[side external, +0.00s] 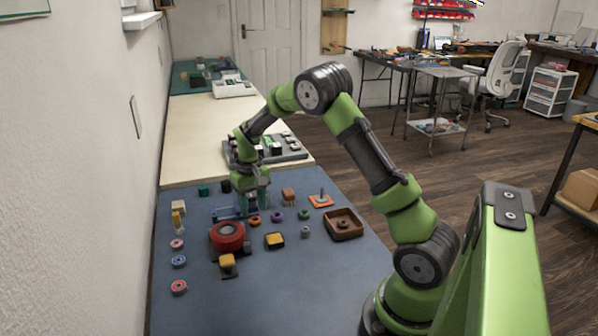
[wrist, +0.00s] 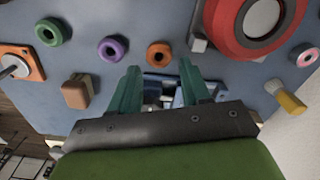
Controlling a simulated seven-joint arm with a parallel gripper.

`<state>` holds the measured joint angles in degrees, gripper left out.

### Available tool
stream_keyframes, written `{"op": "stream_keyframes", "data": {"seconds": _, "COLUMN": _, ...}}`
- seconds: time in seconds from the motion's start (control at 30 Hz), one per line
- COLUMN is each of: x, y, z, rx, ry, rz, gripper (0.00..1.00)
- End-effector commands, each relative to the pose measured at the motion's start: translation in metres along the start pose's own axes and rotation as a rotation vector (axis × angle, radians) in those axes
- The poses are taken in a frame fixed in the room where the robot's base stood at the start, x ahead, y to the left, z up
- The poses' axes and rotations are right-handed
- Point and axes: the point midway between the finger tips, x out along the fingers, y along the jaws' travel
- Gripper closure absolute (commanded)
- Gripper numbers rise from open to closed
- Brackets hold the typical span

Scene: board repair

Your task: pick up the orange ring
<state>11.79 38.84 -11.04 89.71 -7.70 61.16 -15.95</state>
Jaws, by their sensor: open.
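The orange ring (side external: 254,222) lies flat on the blue mat, just right of a large red roll. It also shows in the wrist view (wrist: 158,45), a little beyond my fingertips and between their lines. My gripper (side external: 254,208) points down close behind the ring. In the wrist view my gripper (wrist: 160,68) has its two teal fingers apart, with nothing held between them. The exact height of the fingertips above the mat is hard to tell.
A purple ring (wrist: 113,49) and a green ring (wrist: 50,32) lie left of the orange one. The red roll (side external: 228,235) stands close by. A blue fixture (side external: 228,212) sits beside my fingers. A brown tray (side external: 357,232) and an orange peg plate (side external: 326,203) are to the right.

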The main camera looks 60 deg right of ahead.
Motion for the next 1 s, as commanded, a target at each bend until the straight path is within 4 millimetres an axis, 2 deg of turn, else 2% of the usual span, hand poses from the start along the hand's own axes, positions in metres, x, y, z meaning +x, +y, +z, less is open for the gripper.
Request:
{"op": "stream_keyframes", "data": {"seconds": 0.1, "x": 0.021, "y": 0.001, "z": -0.002, "rx": 0.000, "ry": -0.004, "rz": 0.001, "gripper": 0.53}}
{"op": "stream_keyframes", "data": {"seconds": 0.23, "x": 0.036, "y": 0.001, "z": -0.002, "rx": 0.000, "ry": -0.003, "rz": 0.001, "gripper": 0.53}}
{"op": "stream_keyframes", "data": {"seconds": 0.53, "x": 0.040, "y": 0.001, "z": -0.002, "rx": 0.000, "ry": 0.000, "rz": 0.000, "gripper": 0.53}}
{"op": "stream_keyframes", "data": {"seconds": 0.8, "x": 0.040, "y": 0.001, "z": -0.002, "rx": 0.000, "ry": 0.000, "rz": 0.001, "gripper": 0.94}}
{"op": "stream_keyframes", "data": {"seconds": 1.0, "x": 0.039, "y": 0.001, "z": -0.002, "rx": 0.000, "ry": 0.000, "rz": 0.001, "gripper": 0.95}}
